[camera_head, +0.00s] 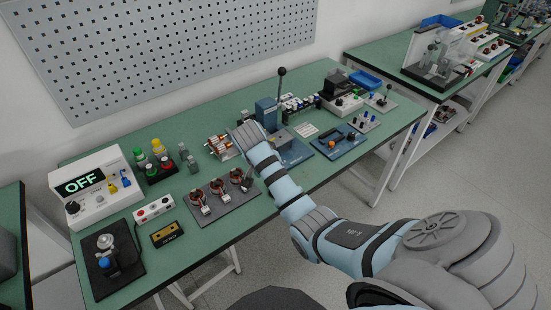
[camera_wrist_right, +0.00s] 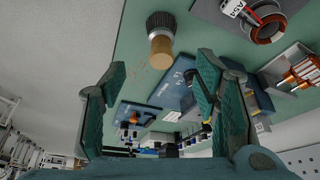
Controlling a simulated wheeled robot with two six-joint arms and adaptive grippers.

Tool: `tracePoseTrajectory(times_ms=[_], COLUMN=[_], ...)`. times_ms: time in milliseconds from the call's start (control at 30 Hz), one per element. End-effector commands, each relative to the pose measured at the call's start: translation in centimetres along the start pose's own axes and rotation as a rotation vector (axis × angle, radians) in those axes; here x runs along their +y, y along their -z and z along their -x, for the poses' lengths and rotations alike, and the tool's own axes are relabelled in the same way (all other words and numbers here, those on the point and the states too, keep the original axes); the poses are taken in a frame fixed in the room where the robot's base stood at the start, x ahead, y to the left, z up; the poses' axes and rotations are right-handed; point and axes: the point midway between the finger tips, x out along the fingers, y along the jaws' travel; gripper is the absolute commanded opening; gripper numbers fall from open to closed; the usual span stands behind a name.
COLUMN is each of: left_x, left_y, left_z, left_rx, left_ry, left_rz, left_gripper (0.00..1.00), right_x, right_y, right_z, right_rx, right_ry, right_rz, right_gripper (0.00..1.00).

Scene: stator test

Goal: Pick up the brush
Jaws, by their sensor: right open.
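The brush (camera_wrist_right: 160,44) shows in the right wrist view at the top, on the green bench top, with dark bristles, a metal band and a short tan handle. My right gripper (camera_wrist_right: 163,72) is open and empty, its two green-padded fingers on either side of the picture. The brush appears beyond the fingertips, between their lines and apart from them. In the head view my right arm reaches over the bench, its wrist (camera_head: 246,135) near the middle. My left gripper is not in view.
A stator part with copper coils (camera_head: 219,146) lies by my wrist. A dark plate with several coils (camera_head: 222,205) lies nearer the front edge. A blue press (camera_head: 266,113) with an upright lever and a blue-based fixture (camera_head: 338,143) stand to the right.

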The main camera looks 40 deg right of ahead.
Motion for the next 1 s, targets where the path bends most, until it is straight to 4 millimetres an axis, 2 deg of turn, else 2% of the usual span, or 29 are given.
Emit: tracePoseTrajectory(times_ms=[33,100,267,433,500,700,1000], left_x=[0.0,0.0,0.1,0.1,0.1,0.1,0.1], left_y=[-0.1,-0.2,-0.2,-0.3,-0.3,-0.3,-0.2], left_z=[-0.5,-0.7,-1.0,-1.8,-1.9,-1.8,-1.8], left_rx=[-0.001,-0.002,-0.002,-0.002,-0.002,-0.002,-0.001], left_ry=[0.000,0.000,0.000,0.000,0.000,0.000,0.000], left_rz=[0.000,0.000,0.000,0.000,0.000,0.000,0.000], left_gripper=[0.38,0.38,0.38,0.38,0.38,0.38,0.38], right_x=[0.1,0.0,0.0,0.0,0.0,-0.1,-0.1], right_y=[-0.1,-0.1,-0.3,-0.7,-0.7,-0.6,-0.6], right_z=[-1.5,-2.7,-4.8,-8.2,-8.8,-8.7,-8.7], right_rx=[-0.001,0.001,-0.001,-0.001,0.000,0.000,0.000], right_ry=[-0.004,-0.001,0.000,0.000,0.001,0.003,0.003], right_rz=[0.001,0.000,0.002,0.002,0.002,0.002,0.003], right_gripper=[0.56,0.56,0.56,0.56,0.56,0.54,0.06])
